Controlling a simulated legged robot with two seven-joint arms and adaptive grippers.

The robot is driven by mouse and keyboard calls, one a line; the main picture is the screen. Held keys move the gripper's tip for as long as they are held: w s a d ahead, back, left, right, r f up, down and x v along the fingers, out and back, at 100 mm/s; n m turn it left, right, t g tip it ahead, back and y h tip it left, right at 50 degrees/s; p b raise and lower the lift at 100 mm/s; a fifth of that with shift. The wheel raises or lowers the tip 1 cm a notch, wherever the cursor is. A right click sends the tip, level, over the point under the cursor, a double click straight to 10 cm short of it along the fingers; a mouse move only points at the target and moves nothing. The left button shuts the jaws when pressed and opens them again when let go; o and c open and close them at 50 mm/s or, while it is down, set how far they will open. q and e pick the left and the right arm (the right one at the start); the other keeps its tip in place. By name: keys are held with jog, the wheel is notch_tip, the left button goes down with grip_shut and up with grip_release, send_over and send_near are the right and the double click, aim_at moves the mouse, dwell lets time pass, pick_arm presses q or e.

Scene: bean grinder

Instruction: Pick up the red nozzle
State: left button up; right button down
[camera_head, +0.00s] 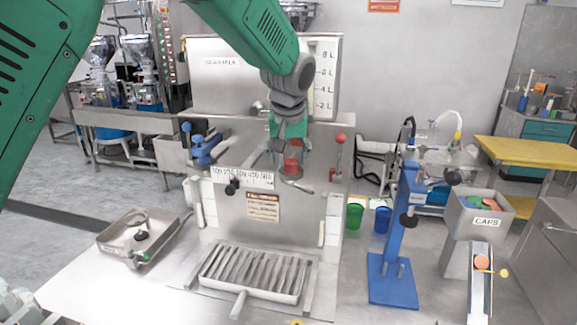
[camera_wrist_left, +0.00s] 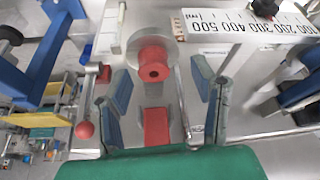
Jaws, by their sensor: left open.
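The red nozzle (camera_head: 291,166) is on the front of the steel machine, below my left gripper (camera_head: 289,150), which partly covers it in the head view. In the left wrist view the nozzle (camera_wrist_left: 153,62) is a short red cylinder with a hole in its end, mounted at a round metal disc. My left gripper (camera_wrist_left: 162,100) is open, with its blue-padded fingers to the left and right of the nozzle in that view. A flat red patch (camera_wrist_left: 156,127) lies between the fingers, nearer the palm.
A red-knobbed lever (camera_head: 340,140) stands right of the nozzle, and blue handles (camera_head: 203,148) are to its left. A slatted drip tray (camera_head: 255,273) lies below. A blue stand (camera_head: 395,275) and the caps bin (camera_head: 480,215) are at the right.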

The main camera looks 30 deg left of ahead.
pick_arm(q)
jog(key=shift+w+d+f, duration=0.2)
jog(key=shift+w+f, duration=0.05)
jog(key=shift+f, duration=0.35)
jog(key=shift+w+d+f, duration=0.25)
jog(key=shift+s+d+r, duration=0.1)
jog(key=shift+s, duration=0.05)
jog(key=shift+c, duration=1.2)
jog(key=c, duration=0.7)
jog(key=shift+s+a, duration=0.1)
jog(key=shift+a, duration=0.3)
jog(key=shift+c, duration=1.2)
